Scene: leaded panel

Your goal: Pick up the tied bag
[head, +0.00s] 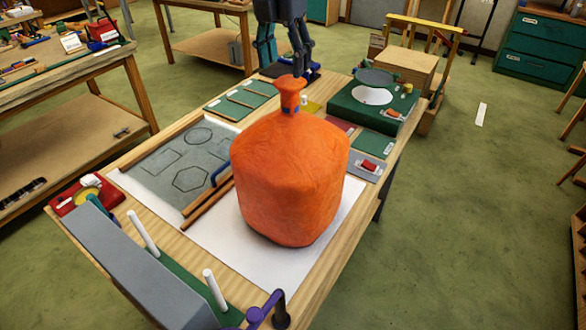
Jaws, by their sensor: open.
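The tied bag (291,178) is large, orange and upright on a white sheet (213,240) on the wooden workbench. Its gathered neck (290,95) sticks up at the top, with a small blue tie near its base. My gripper (285,62) is at the top centre in the head view, pointing down. It is open and empty, with its fingers apart, close above or behind the bag's neck. I cannot tell the exact depth gap between the fingers and the neck.
A grey panel with drawn shapes (178,158) and wooden strips lie left of the bag. A green grinder-like unit (372,105) stands behind right. A grey box (130,262) and white upright rods are at the front left. Another bench (90,65) is at the far left; open floor lies right.

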